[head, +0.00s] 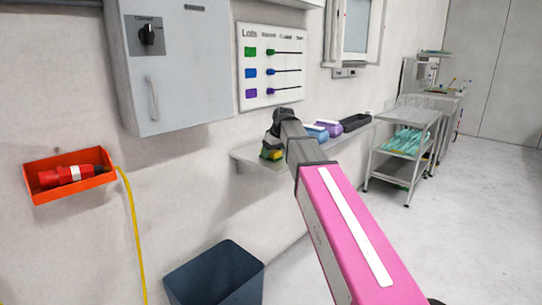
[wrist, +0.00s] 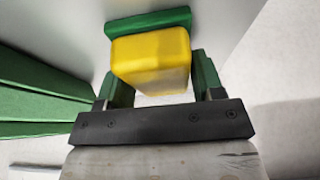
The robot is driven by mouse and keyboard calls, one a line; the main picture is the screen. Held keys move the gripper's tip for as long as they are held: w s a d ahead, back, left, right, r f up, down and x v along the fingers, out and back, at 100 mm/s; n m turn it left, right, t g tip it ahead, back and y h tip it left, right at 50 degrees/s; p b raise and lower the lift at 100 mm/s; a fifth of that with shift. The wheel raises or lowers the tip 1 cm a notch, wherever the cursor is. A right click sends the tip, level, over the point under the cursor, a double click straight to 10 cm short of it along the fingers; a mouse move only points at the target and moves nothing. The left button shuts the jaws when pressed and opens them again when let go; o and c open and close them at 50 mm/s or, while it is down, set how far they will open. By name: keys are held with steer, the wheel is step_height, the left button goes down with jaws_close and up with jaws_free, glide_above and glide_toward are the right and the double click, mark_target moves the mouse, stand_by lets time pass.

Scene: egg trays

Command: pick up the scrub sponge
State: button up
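The scrub sponge (wrist: 150,52) is a yellow block with a green pad along its far side in the wrist view. In the head view it shows small, as a yellow and green patch (head: 271,155) on the wall shelf (head: 245,155), partly hidden by my arm. My gripper (wrist: 160,78) has its two green-sided fingers spread, one on each side of the near part of the sponge. I see no clear grip on it; whether a finger touches it I cannot tell.
A long green ridged object (wrist: 40,105) lies left of my gripper. Blue (head: 316,132), purple (head: 329,128) and black (head: 355,122) items stand farther along the shelf. A dark bin (head: 215,277) stands below, and an orange wall box (head: 70,185) hangs at left.

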steer(key=shift+c, duration=0.8)
step_height(320, 180, up, 9)
steer(key=shift+r, duration=0.75)
steer(key=shift+o, duration=0.4)
